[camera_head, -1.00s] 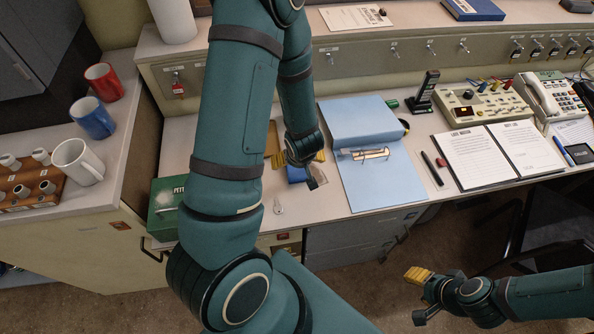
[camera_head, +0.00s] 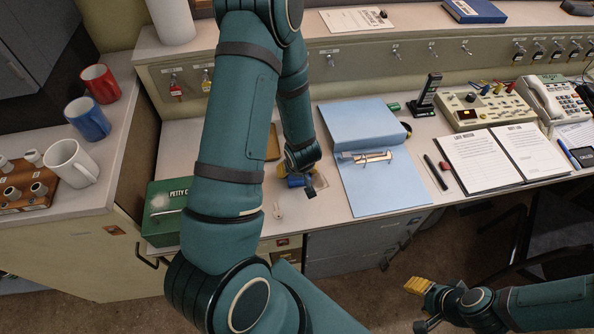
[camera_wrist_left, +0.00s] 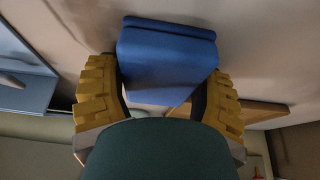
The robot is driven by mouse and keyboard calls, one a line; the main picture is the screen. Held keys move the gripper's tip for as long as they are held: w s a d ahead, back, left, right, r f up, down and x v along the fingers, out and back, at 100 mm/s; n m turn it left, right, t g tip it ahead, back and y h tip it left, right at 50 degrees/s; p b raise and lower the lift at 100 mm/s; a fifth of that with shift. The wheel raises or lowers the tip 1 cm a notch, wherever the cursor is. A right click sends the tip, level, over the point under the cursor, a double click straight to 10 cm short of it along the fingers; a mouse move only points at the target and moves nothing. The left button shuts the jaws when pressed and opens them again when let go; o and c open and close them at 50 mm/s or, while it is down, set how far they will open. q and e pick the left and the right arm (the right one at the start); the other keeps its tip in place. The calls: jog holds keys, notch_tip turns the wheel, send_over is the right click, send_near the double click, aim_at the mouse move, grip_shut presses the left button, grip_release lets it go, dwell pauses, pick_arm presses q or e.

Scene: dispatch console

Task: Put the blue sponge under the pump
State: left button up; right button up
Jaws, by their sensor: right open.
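The blue sponge (camera_head: 296,181) is at the desk's front part, left of the open blue binder, mostly covered by my left gripper (camera_head: 298,175). In the left wrist view the sponge (camera_wrist_left: 168,52) sits between the two yellow fingers of my left gripper (camera_wrist_left: 162,95), which appear to touch its sides. I cannot tell whether the sponge is clear of the desk. My right gripper (camera_head: 418,304) is open and empty, low at the right, in front of the desk. I see no pump that I can make out.
The blue binder (camera_head: 385,190) lies right of the left gripper. A green petty cash box (camera_head: 163,228) stands to the left, and a brown tray (camera_head: 273,145) lies behind. Mugs (camera_head: 88,118) stand on the left counter.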

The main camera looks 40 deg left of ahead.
pick_arm(q)
jog(key=shift+c, duration=0.7)
notch_tip(320, 180, up, 9)
jog(key=p, duration=0.5)
jog(key=shift+r, duration=0.1)
jog(key=shift+w+d+r, duration=0.1)
jog(key=shift+d+r, duration=0.1)
jog(key=shift+r, duration=0.15)
jog(key=w+d+r+m+h, duration=0.1)
jog(key=d+r+m, duration=0.1)
jog(key=d+m, duration=0.3)
jog(key=w+d+r+m+t+h, duration=0.1)
jog(key=d+m, duration=0.4)
jog(key=d, duration=0.6)
notch_tip(320, 180, up, 2)
jog(key=shift+w+d+t+h, duration=0.3)
jog(key=shift+w+d+h, duration=0.1)
jog(key=shift+h, duration=0.3)
